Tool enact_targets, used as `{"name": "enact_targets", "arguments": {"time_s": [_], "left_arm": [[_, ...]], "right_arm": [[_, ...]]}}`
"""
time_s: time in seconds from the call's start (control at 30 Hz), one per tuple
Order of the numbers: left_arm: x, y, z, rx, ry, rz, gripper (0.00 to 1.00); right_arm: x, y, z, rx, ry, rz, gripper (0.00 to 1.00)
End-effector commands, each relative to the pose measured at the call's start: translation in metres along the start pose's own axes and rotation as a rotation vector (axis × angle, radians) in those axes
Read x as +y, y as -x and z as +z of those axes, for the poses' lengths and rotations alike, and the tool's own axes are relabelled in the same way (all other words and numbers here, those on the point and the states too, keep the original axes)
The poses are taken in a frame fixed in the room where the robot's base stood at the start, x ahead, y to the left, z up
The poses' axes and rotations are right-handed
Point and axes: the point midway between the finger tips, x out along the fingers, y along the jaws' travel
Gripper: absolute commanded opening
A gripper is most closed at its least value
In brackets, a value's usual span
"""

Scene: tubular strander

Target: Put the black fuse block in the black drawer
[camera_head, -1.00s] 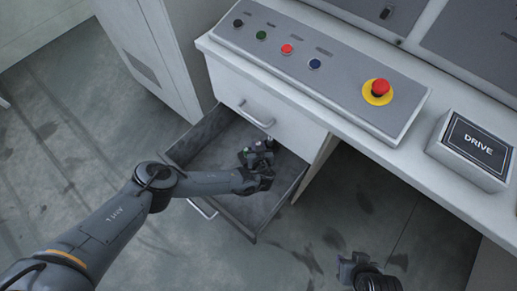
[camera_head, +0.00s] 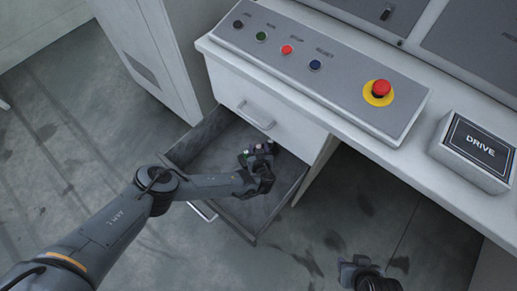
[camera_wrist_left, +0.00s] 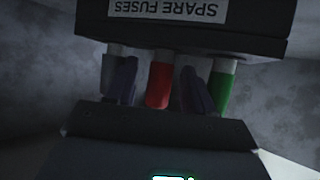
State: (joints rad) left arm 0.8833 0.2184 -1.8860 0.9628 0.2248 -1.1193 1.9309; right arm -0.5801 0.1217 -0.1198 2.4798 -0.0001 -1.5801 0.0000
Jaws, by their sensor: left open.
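The black drawer (camera_head: 215,138) is pulled out below the desk, its dark interior showing. My left gripper (camera_head: 257,160) is over the drawer's inside, near its right side. The black fuse block (camera_wrist_left: 200,35), labelled SPARE FUSES, fills the top of the left wrist view.
A control panel (camera_head: 330,85) with coloured buttons and a red emergency stop (camera_head: 380,88) tops the desk above the drawer. A box marked DRIVE (camera_head: 470,150) sits at right. A closed white drawer front (camera_head: 265,105) is above the open drawer. A grey cabinet stands left.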

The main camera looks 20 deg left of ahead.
Motion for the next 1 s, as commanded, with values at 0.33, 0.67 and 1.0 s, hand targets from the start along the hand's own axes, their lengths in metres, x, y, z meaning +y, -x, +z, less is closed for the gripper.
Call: {"name": "enact_targets", "arguments": {"time_s": [0.33, 0.67, 1.0], "left_arm": [[0.001, 0.03, -0.007, -0.002, -0.002, 0.002, 0.53], [0.0, 0.083, -0.008, -0.001, -0.001, 0.001, 0.53], [0.0, 0.117, -0.004, -0.001, -0.002, 0.0, 0.53]], "right_arm": [[0.0, 0.032, -0.011, 0.001, -0.006, -0.005, 0.35], [0.002, 0.077, -0.025, 0.002, -0.005, -0.004, 0.35], [0.004, 0.102, -0.033, 0.001, 0.003, 0.002, 0.35]]}}
